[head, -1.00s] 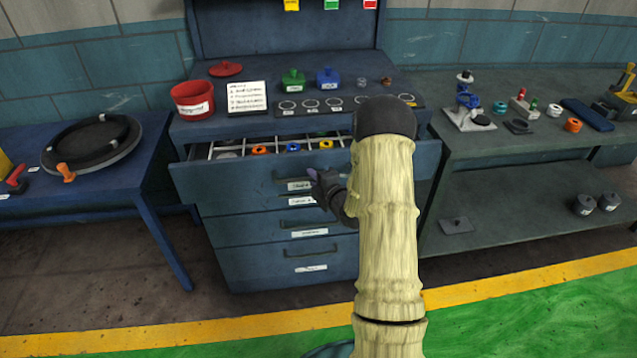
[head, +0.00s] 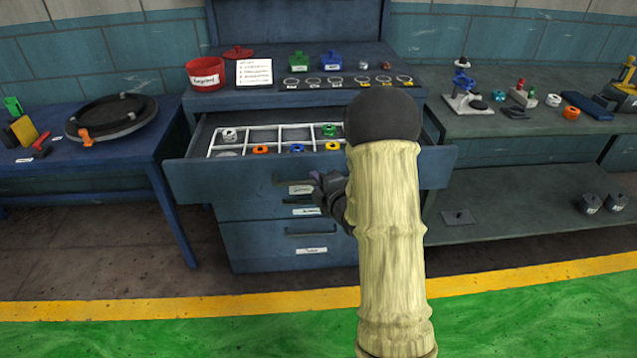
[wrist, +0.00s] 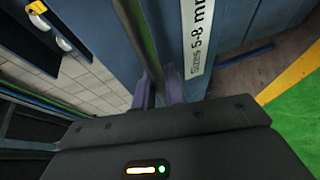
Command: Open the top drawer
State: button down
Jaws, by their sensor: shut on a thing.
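The top drawer (head: 225,188) of the blue cabinet is pulled well out in the head view. Its white divider grid (head: 262,138) shows, with several coloured rings in the compartments. My gripper (head: 318,182) is at the drawer's front, at the bar handle (head: 290,179). In the wrist view, my gripper's purple fingers (wrist: 158,92) are shut on the dark handle (wrist: 138,40). A label reading "Sizes 5-8 mm" (wrist: 198,38) is beside the handle. My arm hides the right part of the drawer in the head view.
Lower drawers (head: 270,245) are shut. A red bin (head: 206,74), a white card (head: 254,72) and green and blue containers stand on the cabinet top. A left table (head: 160,150) and a right bench (head: 480,125) flank the cabinet. Floor in front is clear.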

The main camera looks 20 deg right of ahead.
jog(key=shift+s+d+f, duration=0.1)
jog(key=shift+s, duration=0.1)
jog(key=c, duration=1.5)
grip_release()
jog(key=shift+o, duration=0.2)
jog(key=b+v, duration=0.8)
jog(key=v, duration=0.3)
jog(key=shift+s, duration=0.4)
jog(key=shift+s+b, duration=0.1)
jog(key=shift+b, duration=0.3)
